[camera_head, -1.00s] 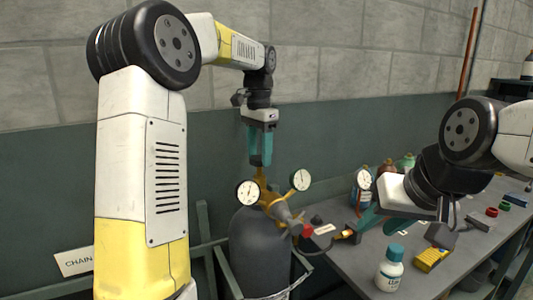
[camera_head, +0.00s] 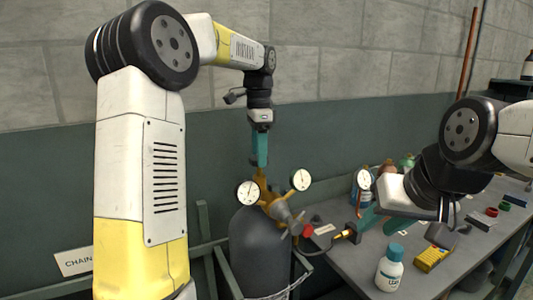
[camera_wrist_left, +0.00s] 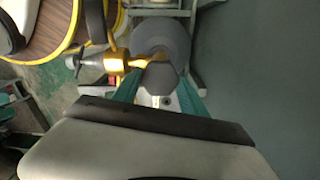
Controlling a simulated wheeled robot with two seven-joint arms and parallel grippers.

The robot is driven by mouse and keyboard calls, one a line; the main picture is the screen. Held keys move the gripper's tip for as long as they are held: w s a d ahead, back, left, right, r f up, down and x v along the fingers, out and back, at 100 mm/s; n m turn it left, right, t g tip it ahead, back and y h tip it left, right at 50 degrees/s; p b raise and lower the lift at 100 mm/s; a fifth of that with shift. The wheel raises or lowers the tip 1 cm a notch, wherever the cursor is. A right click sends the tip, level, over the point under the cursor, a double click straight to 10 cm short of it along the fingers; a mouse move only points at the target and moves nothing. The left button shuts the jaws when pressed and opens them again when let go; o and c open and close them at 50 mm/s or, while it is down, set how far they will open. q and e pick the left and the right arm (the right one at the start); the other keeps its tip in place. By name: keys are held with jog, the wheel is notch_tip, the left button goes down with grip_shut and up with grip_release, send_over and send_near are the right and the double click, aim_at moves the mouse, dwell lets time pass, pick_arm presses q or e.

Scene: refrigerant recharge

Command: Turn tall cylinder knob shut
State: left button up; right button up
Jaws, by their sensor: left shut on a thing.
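The tall grey cylinder (camera_head: 259,245) stands upright in a frame at the lower middle of the head view, with brass valve parts and two dial gauges on top. It also shows in the left wrist view (camera_wrist_left: 160,35). My left gripper (camera_head: 260,170) points straight down at the valve top and is shut on the cylinder's knob. In the left wrist view, its teal fingers (camera_wrist_left: 160,95) lie either side of a dark grey round part; the knob is mostly hidden. My right gripper (camera_head: 358,226) is beside a brass hose fitting (camera_head: 347,235); its grip is unclear.
A grey bench (camera_head: 335,262) runs along the right, with a white bottle with a teal cap (camera_head: 390,268), a yellow device (camera_head: 432,258) and small coloured parts. A red knob (camera_head: 307,230) sits on the regulator. A wall stands close behind the cylinder.

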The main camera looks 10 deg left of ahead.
pick_arm(q)
jog(key=o, duration=1.4)
jog(key=shift+c, duration=0.2)
jog(key=shift+r, duration=0.1)
notch_tip(320, 180, up, 8)
jog(key=shift+f, duration=0.15)
